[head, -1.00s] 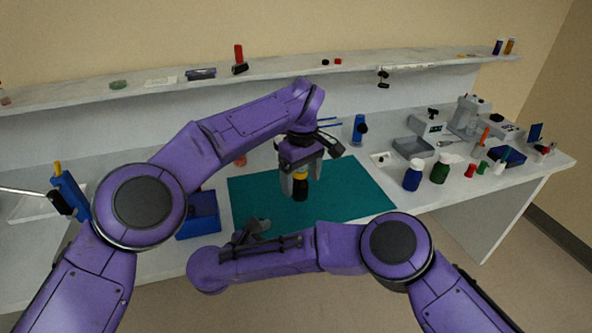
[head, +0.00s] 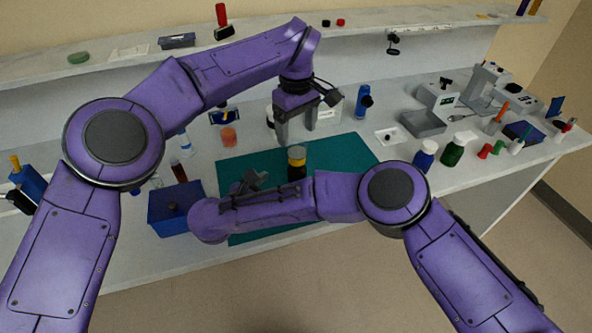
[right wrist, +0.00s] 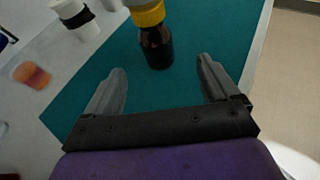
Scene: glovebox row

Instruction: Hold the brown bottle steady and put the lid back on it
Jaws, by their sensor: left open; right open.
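The brown bottle (head: 297,173) stands upright on the teal mat (head: 345,152). A yellow lid (head: 297,152) appears seated on its top; the right wrist view also shows the dark bottle (right wrist: 157,48) and the yellow lid (right wrist: 149,14). A pale shape just above the lid is cut off by that view's edge. My left gripper (head: 298,136) is open and empty above the bottle, clear of it. My right gripper (head: 262,181) is open beside the bottle on the left; in its wrist view the fingers (right wrist: 162,72) point toward the bottle without touching it.
The mat's right part is clear.

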